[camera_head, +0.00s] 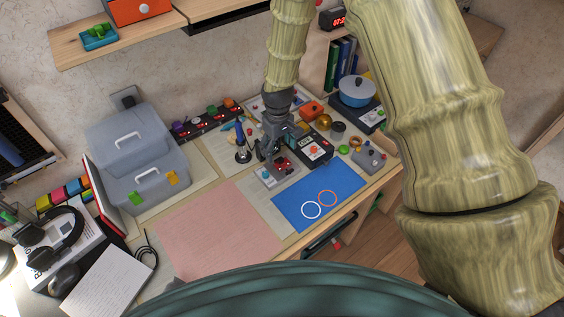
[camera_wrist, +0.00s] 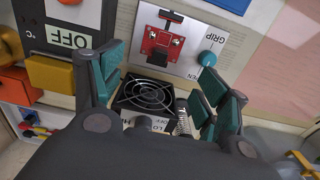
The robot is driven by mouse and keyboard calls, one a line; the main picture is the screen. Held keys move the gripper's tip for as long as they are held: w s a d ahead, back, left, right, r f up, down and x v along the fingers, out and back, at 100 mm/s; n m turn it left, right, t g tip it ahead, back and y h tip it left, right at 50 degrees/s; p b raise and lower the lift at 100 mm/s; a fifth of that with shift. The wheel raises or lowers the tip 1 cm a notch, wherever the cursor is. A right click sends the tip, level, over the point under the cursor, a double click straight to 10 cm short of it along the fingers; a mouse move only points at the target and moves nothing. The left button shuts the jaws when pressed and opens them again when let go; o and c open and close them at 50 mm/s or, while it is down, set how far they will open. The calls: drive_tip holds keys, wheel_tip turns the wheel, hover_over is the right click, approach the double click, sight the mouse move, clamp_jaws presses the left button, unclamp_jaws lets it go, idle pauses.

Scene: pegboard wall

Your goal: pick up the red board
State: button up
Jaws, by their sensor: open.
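The red board (camera_wrist: 163,41) is small, with silvery round parts. It sits on a light grey panel (camera_wrist: 195,55) marked GRIP and OPEN, with a teal knob (camera_wrist: 206,58). Black fixture parts stand at its top and bottom edges; I cannot tell how tightly they hold it. In the head view the board (camera_head: 282,162) shows as a small red patch on the grey panel (camera_head: 268,178), partly hidden by my gripper. My gripper (camera_wrist: 160,75) is open and empty. Its teal-padded fingers are spread, with the board beyond them, not between the pads.
A black fan (camera_wrist: 146,95) and a metal coil (camera_wrist: 183,118) lie below the board in the wrist view. A black box (camera_wrist: 65,15) marked OFF stands left. A blue-handled tool (camera_head: 240,137) stands left of my gripper. A blue mat (camera_head: 300,190) and pink sheet (camera_head: 215,230) are clear.

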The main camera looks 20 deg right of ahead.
sight(280, 159)
drive_tip(key=shift+s+d+f+p, duration=0.1)
drive_tip(key=shift+s+f+p, duration=0.05)
drive_tip(key=shift+f+p, duration=0.35)
drive_tip(key=shift+s+d+f+p, duration=0.1)
drive_tip(key=shift+f+p, duration=0.25)
drive_tip(key=shift+f, duration=0.25)
drive_tip(key=shift+f+p, duration=0.45)
drive_tip(key=shift+f, duration=1.1)
drive_tip(key=shift+c, duration=0.2)
drive_tip(key=c, duration=0.9)
